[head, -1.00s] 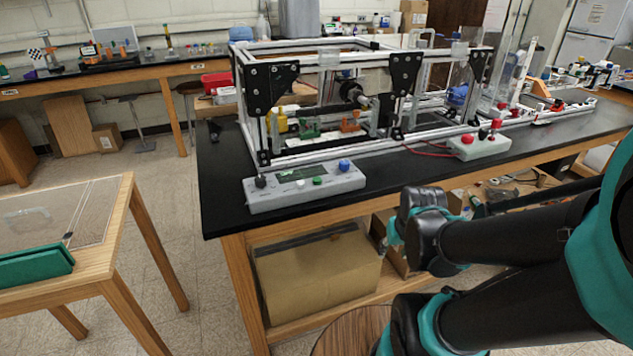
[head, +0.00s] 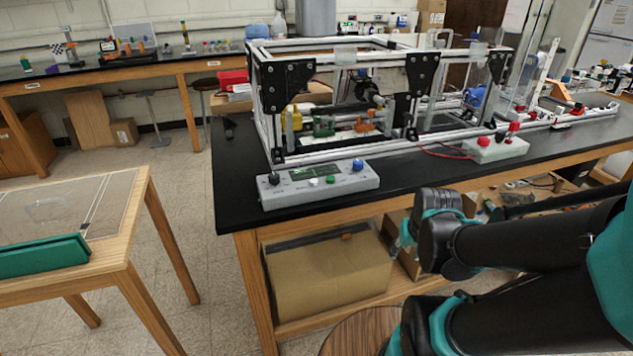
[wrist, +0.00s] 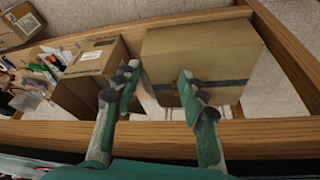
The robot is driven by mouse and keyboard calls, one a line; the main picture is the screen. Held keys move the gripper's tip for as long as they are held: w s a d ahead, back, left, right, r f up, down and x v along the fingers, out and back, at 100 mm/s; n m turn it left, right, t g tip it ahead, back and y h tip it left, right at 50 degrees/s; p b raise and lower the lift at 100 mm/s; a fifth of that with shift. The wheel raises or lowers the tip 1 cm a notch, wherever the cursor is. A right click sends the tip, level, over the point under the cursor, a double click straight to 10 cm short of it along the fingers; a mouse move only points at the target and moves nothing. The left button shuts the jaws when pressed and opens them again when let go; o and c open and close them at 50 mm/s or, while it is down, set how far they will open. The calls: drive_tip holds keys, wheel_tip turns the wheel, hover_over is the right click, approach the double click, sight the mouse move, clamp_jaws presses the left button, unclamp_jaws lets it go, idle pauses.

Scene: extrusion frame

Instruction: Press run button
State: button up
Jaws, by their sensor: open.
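A grey control box (head: 345,186) lies near the front left edge of the black bench top, in front of the extrusion frame. It has a small dark screen, a black knob (head: 274,179), a white button (head: 313,182), a green button (head: 330,179) and a blue button (head: 358,165). No label for run is readable. In the wrist view my gripper (wrist: 156,88) is open and empty, its two fingers apart above the bench's lower shelf. In the head view my arm is to the right of and below the control box; the fingertips are hard to make out. The wrist view does not show the control box.
The aluminium extrusion frame (head: 340,156) stands behind the control box. A second box with red knobs (head: 497,149) sits further right. Floor is clear between the tables.

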drive_tip(key=shift+c, duration=1.1)
drive_tip(key=shift+w+a+r, duration=0.1)
drive_tip(key=shift+w+r, duration=0.1)
drive_tip(key=shift+w, duration=0.05)
drive_tip(key=shift+c, duration=1.1)
drive_tip(key=w+a+r+n, duration=0.1)
drive_tip(key=w, duration=0.1)
drive_tip(key=w+a+r+n, duration=0.1)
drive_tip(key=r+n, duration=0.1)
drive_tip(key=w+a+r+n, duration=0.1)
drive_tip(key=w+r, duration=0.1)
drive_tip(key=shift+w+a+r+n+g, duration=0.2)
drive_tip(key=shift+w+n+g, duration=0.1)
drive_tip(key=shift+n+g, duration=0.1)
clamp_jaws()
wheel_tip(320, 180, up, 15)
drive_tip(key=n+g, duration=0.2)
drive_tip(key=n, duration=0.9)
hover_over(370, 179)
drive_tip(key=s+a, duration=0.3)
drive_tip(key=a, duration=0.3)
drive_tip(key=a+r+n+g, duration=0.1)
drive_tip(key=a+r+n, duration=0.5)
drive_tip(key=r, duration=0.2)
drive_tip(key=shift+w+a+r+n, duration=0.15)
drive_tip(key=shift+r+n, duration=0.2)
drive_tip(key=shift+n, duration=0.05)
